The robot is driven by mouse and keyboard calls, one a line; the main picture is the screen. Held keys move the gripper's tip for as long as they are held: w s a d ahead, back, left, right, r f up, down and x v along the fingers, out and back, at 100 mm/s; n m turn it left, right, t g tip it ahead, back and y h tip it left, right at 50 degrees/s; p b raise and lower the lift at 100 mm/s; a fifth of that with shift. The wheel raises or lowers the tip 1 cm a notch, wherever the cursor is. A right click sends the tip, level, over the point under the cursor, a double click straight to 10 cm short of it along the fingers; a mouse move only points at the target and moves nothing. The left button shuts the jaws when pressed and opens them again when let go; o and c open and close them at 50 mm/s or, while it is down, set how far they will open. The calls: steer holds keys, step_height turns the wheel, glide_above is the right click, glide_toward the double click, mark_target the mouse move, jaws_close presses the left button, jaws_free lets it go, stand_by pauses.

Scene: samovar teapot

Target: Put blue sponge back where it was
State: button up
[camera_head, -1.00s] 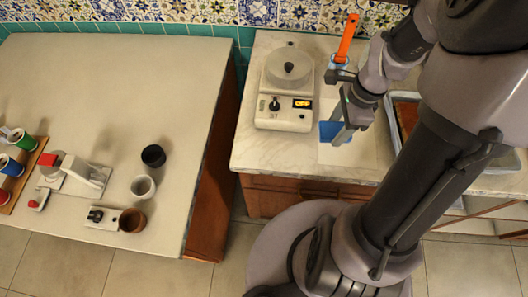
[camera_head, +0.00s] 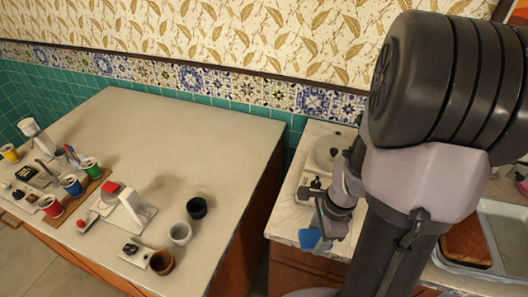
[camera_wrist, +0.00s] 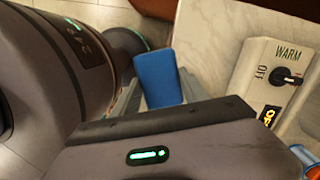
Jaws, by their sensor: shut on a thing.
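The blue sponge (camera_head: 313,240) is held in my gripper (camera_head: 322,228), near the front edge of the marble counter in the head view. In the wrist view the blue sponge (camera_wrist: 158,78) shows beyond the gripper body, with a finger beside it. My gripper is shut on the sponge. The fingertips are mostly hidden behind the gripper body and sponge. The marble counter (camera_wrist: 215,45) lies to the right of the sponge in the wrist view.
A white appliance (camera_wrist: 280,75) with a knob and "WARM" label stands on the counter. A tray (camera_head: 500,225) holding something brown lies at the right. The left table (camera_head: 190,120) carries several cups and small devices; its back part is clear.

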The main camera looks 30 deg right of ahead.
steer(key=b, duration=0.2)
glide_above(304, 225)
steer(key=shift+d+f, duration=0.2)
steer(key=shift+f, duration=0.3)
steer(key=shift+d+f, duration=0.15)
steer(key=shift+f, duration=0.3)
step_height(304, 225, down, 4)
steer(key=shift+s+r+b, duration=0.15)
steer(key=shift+r+b, duration=0.1)
steer(key=shift+b, duration=0.6)
steer(key=shift+r, duration=0.25)
steer(key=shift+f, duration=0.25)
steer(key=o, duration=1.4)
steer(key=shift+r, duration=0.15)
